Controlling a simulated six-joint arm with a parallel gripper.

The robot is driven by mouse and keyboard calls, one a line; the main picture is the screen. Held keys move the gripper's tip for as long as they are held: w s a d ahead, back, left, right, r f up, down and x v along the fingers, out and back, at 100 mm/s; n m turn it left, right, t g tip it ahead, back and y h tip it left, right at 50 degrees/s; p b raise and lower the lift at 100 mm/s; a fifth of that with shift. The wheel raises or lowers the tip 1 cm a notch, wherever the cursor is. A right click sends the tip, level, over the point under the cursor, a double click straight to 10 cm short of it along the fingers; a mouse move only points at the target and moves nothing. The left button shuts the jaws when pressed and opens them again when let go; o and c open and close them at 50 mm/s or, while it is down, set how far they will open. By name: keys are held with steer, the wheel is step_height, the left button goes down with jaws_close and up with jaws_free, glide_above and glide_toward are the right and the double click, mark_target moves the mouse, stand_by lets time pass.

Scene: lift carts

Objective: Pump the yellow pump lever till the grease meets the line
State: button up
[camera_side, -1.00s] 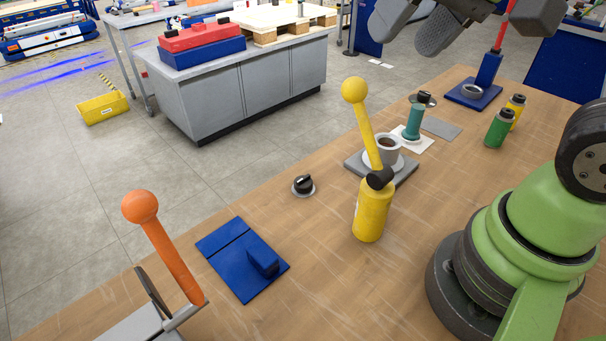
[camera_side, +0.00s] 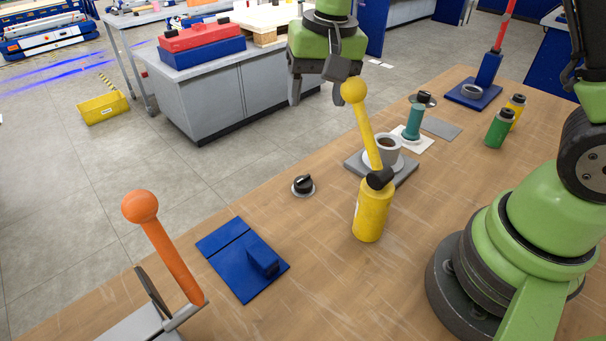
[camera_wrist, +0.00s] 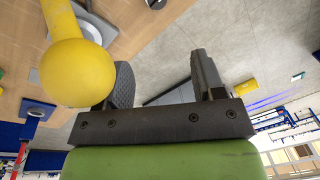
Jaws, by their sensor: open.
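The yellow pump lever (camera_side: 365,130) rises from a black pivot on top of a yellow cylindrical pump body (camera_side: 370,215) on the wooden table. It leans slightly left and ends in a yellow ball knob (camera_side: 353,90). My gripper (camera_side: 325,85) is open and empty, pointing down, near the knob and to its left in the side view. In the wrist view my gripper (camera_wrist: 162,72) has both fingers apart; the large knob (camera_wrist: 77,72) is left of the gap, overlapping the left finger. I cannot make out the grease or a line.
A cup (camera_side: 388,147) with dark contents stands on a saucer and grey plate behind the pump. Green (camera_side: 498,130) and yellow bottles stand at right.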

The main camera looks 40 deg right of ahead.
steer(key=g, duration=0.2)
glide_toward(303, 178)
steer(key=shift+h, duration=0.3)
steer(key=f, duration=1)
steer(key=shift+s+a, duration=0.15)
steer(key=shift+a, duration=0.05)
steer(key=shift+r+n, duration=0.25)
steer(key=shift+n, duration=0.35)
steer(key=n, duration=0.6)
steer(key=shift+r, duration=0.1)
